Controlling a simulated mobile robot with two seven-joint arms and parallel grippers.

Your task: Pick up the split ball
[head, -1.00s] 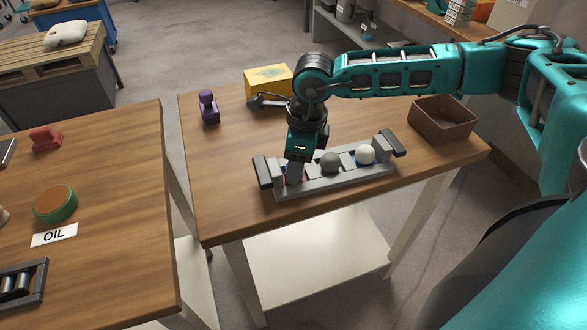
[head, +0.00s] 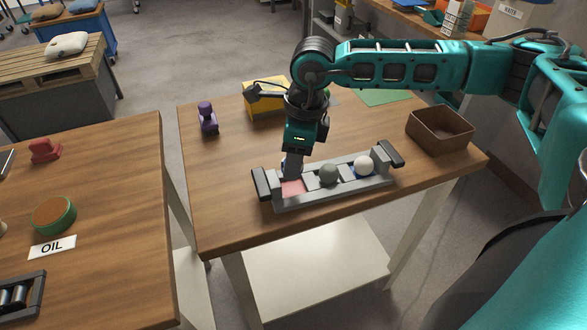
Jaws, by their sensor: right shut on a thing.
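A grey rack (head: 335,191) with dark end handles lies on the wooden table. A dark grey ball (head: 328,174) sits in the middle compartment and a white ball (head: 364,166) in the right one, over blue. My right gripper (head: 292,168) points down just above the back of the left compartment. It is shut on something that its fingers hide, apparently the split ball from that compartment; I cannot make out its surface. My left gripper is not in view.
A purple stamp-like object (head: 208,118) and a yellow box (head: 266,98) stand behind the rack. An open brown box (head: 440,131) stands at the right. A second table (head: 110,215) at left holds an OIL label (head: 52,247) and a green-rimmed round container (head: 54,214).

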